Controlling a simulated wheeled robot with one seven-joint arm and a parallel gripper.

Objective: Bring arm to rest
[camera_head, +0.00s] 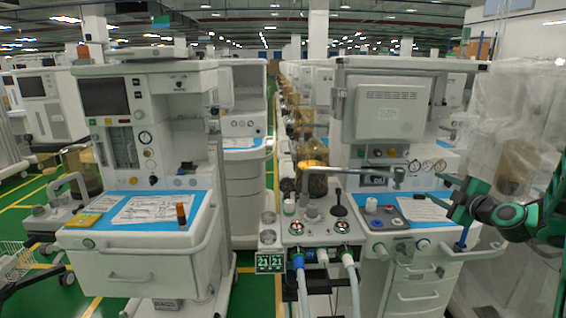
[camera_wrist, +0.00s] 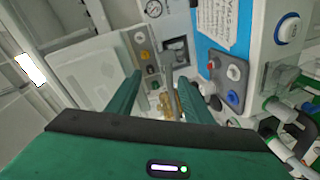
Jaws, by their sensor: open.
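My arm reaches in from the right edge of the head view. My gripper (camera_head: 455,192) is green and black and is in front of the right anaesthesia cart (camera_head: 372,135), above its blue worktop. In the wrist view my gripper (camera_wrist: 160,92) shows two dark green fingers spread apart with nothing held between them. Beyond the fingers are brass-coloured fittings and the cart's front with a gauge and knobs. I cannot tell from these views whether a finger touches the cart.
The left anaesthesia cart (camera_head: 150,100) has a blue top with papers, a yellow pad and an amber bottle (camera_head: 181,214). Hoses (camera_head: 302,285) hang from the right cart's front. Plastic-wrapped equipment (camera_head: 515,135) stands behind my arm. Green floor (camera_head: 245,285) shows between the carts.

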